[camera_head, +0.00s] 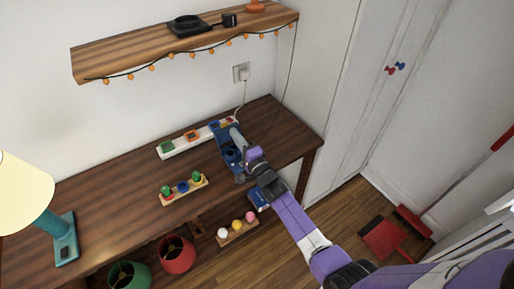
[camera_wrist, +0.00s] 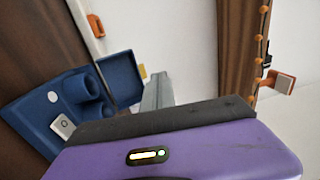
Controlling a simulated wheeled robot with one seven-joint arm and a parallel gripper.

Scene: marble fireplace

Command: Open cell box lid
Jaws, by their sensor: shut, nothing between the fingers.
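The blue cell box (camera_head: 230,158) lies on the brown desk, left of my gripper. In the wrist view, its body (camera_wrist: 45,112) shows a round cup, a white button and a white switch. A square blue panel (camera_wrist: 121,79) at its far end looks like the lid, tilted up from the body; its exact angle is hard to tell. My gripper (camera_head: 235,133) is over the desk beside this panel. In the wrist view, its grey fingers (camera_wrist: 157,92) are shut, empty and close to the panel's right edge; contact cannot be told.
A white power strip (camera_head: 172,151) with coloured plugs runs behind the box. A wooden block with coloured knobs (camera_head: 184,190) stands front left, and a teal lamp (camera_head: 64,240) stands far left. A wooden shelf (camera_head: 130,58) hangs above. The desk's middle left is clear.

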